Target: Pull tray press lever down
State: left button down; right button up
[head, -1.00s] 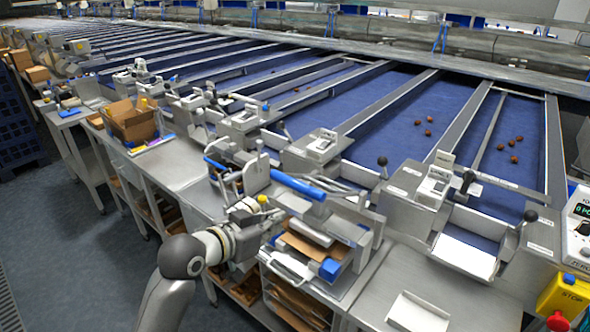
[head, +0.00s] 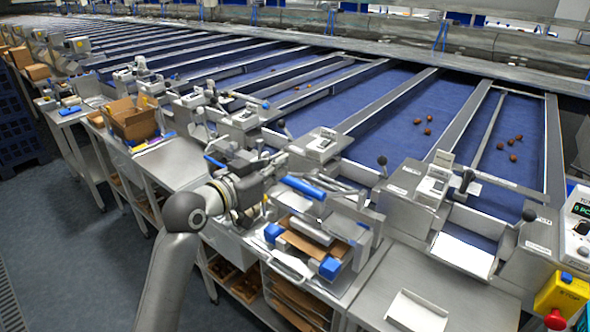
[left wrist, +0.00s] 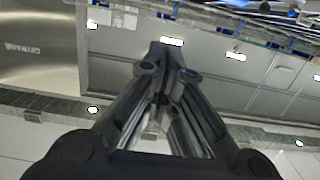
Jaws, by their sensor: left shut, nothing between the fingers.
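The tray press (head: 345,215) stands on a steel bench in the lower middle of the head view. Its lever has a blue handle (head: 302,187), lying nearly level and pointing up-left, above the press plates. A cardboard tray (head: 305,243) with blue corner blocks sits in the press. My left gripper (head: 262,167) is just left of the blue handle, apart from it as far as I can see. In the left wrist view its fingers (left wrist: 160,62) are together with nothing between them. The fingertips are hard to make out in the head view. My right gripper is out of view.
A cardboard box (head: 133,120) stands on the bench to the left. A white chute tray (head: 463,256) and small white tray (head: 416,312) are at the right. Shelves (head: 245,285) under the bench hold trays. Dates (head: 428,126) lie on the blue belts.

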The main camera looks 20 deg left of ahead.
pick_arm(q)
jog(key=p, duration=0.3)
send_over(295, 183)
jog(key=w, duration=0.1)
jog(key=shift+w+d+f, duration=0.1)
jog(key=shift+d+f, duration=0.15)
jog(key=f, duration=0.2)
jog(key=shift+s+f+p, duration=0.25)
jog(key=shift+f+p, duration=0.15)
jog(key=shift+s+a+f, duration=0.25)
jog(key=shift+s+f, duration=0.15)
jog(key=shift+f, duration=0.2)
jog(key=shift+w, duration=0.1)
jog(key=shift+f, duration=0.1)
